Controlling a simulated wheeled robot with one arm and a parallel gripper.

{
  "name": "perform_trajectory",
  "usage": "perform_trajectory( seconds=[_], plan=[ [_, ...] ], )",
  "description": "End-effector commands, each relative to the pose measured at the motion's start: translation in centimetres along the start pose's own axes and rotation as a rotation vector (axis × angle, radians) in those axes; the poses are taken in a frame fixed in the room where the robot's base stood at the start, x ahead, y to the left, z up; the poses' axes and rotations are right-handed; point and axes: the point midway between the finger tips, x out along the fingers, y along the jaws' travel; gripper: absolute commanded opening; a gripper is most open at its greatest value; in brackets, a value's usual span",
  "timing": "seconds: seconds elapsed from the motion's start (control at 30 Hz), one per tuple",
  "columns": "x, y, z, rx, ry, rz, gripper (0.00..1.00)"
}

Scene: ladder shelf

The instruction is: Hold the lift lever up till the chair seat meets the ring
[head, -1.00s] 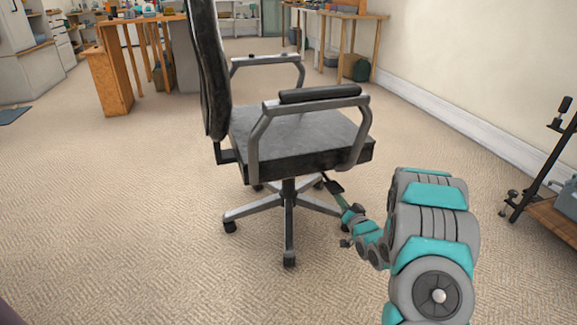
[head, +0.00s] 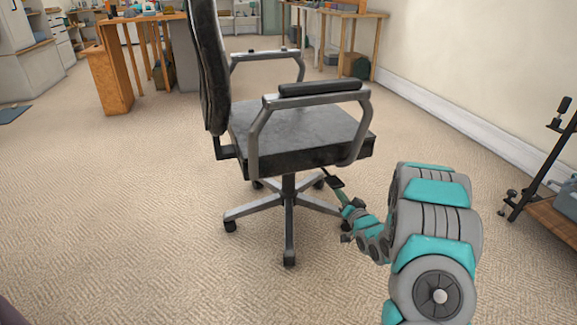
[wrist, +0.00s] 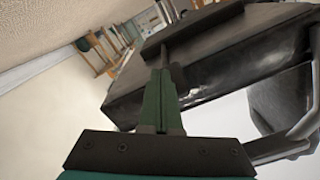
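The office chair's dark grey seat (head: 300,130) stands on a grey star base with casters. The lift lever (head: 334,181), a dark paddle on a thin rod, sticks out under the seat's right side. My gripper (head: 343,198) reaches up to it from the lower right. In the wrist view my green fingers (wrist: 161,100) are close together, and the dark lever paddle (wrist: 178,76) is at their tips. It looks touched from below; a grip around it does not show. I cannot make out the ring.
The armrest (head: 320,90) and backrest (head: 208,70) rise above the seat. A black-framed rack (head: 545,165) stands at the right edge. Wooden benches (head: 112,80) are at the back. The carpet (head: 120,190) around the chair is clear.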

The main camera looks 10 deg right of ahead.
Motion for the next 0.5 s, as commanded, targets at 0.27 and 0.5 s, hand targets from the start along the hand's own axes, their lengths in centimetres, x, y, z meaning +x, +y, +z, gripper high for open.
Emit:
perform_trajectory(
  seconds=[0.27, 0.5],
  plan=[
    [0.01, -0.04, -0.07, 0.0, 0.0, 0.0, 0.0],
    [0.01, -0.27, -0.41, 0.0, 0.0, 0.0, 0.0]
  ],
)
